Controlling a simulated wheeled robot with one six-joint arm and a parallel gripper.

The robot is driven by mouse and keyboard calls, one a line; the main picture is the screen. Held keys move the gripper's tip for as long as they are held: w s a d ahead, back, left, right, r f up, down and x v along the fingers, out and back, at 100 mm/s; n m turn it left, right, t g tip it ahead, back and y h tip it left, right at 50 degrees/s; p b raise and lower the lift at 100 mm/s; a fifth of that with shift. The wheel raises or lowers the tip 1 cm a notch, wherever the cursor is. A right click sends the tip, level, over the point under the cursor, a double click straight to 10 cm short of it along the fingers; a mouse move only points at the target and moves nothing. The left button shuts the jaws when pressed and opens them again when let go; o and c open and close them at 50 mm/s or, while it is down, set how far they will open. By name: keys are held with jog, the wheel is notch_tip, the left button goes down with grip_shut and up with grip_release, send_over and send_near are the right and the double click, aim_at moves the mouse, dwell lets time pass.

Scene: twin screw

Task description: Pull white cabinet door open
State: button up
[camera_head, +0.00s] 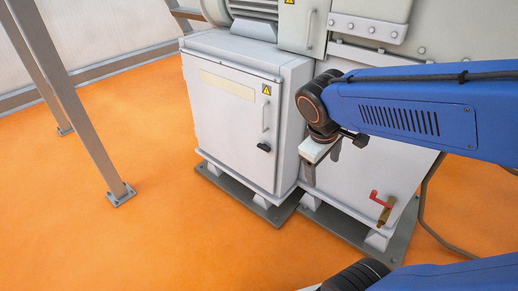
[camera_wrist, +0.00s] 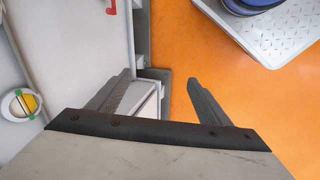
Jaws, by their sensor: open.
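The white cabinet (camera_head: 215,130) stands at the centre of the head view. Its door looks closed. The door has a slim vertical handle (camera_head: 265,118) and a small black latch (camera_head: 264,147) near its right edge. My gripper (camera_head: 322,164) is right of the door, by the cabinet's right side and in front of the adjoining white housing, with nothing held. In the wrist view its two fingers (camera_wrist: 160,84) are spread apart. White surfaces show between and left of them; I cannot tell which panel is the cabinet. The door handle is not seen there.
A red-handled valve (camera_head: 381,200) sticks out low on the white housing (camera_head: 345,180); it also shows in the wrist view (camera_wrist: 111,8). A round gauge (camera_wrist: 20,104) is at the wrist view's left. A grey metal post (camera_head: 75,110) stands left. Orange floor (camera_head: 170,210) before the door is clear.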

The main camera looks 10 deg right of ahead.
jog(key=w+a+f+n+h, duration=0.2)
jog(key=w+n+h, duration=0.1)
jog(key=w+n, duration=0.3)
jog(key=n+t+h, duration=0.5)
jog(key=n+t, duration=0.1)
jog(key=n, duration=0.8)
send_near(263, 147)
jog(key=x, duration=0.7)
jog(key=shift+w+d+f, duration=0.15)
jog(key=shift+w+d, duration=0.05)
jog(key=shift+d, duration=0.05)
jog(key=shift+c, duration=0.4)
jog(key=c, duration=1.4)
